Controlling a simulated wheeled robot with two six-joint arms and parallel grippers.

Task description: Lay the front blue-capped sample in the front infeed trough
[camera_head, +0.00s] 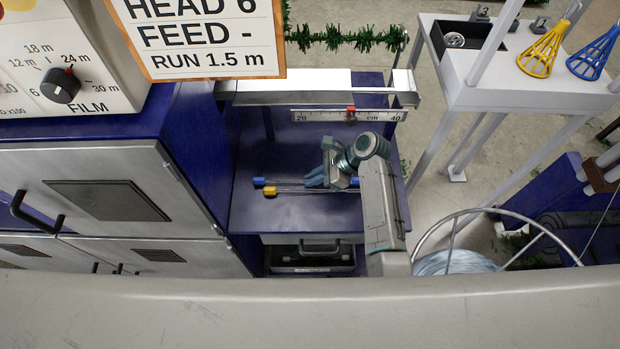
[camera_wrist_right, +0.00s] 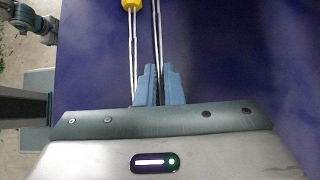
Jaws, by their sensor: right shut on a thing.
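A blue-capped sample (camera_head: 259,182) lies on or just above the dark blue tabletop, its cap pointing left. My right gripper (camera_head: 318,178) is over the table, shut on this sample's wires. In the right wrist view my right gripper (camera_wrist_right: 158,85) has its fingers closed around the dark and light wires (camera_wrist_right: 157,35); their cap is outside that picture. A yellow-capped sample (camera_head: 270,191) lies close beside, nearer the camera; its cap (camera_wrist_right: 131,4) and wires pass left of the fingers. A long metal trough (camera_head: 320,99) runs along the table's far side. My left gripper does not show.
A ruler (camera_head: 320,116) with a red marker is below the trough. A sign board (camera_head: 205,35) and blue cabinet (camera_head: 190,140) stand left. A white stand (camera_head: 490,85) with yellow and blue cones is at right. The tabletop (camera_head: 270,215) in front of the samples is clear.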

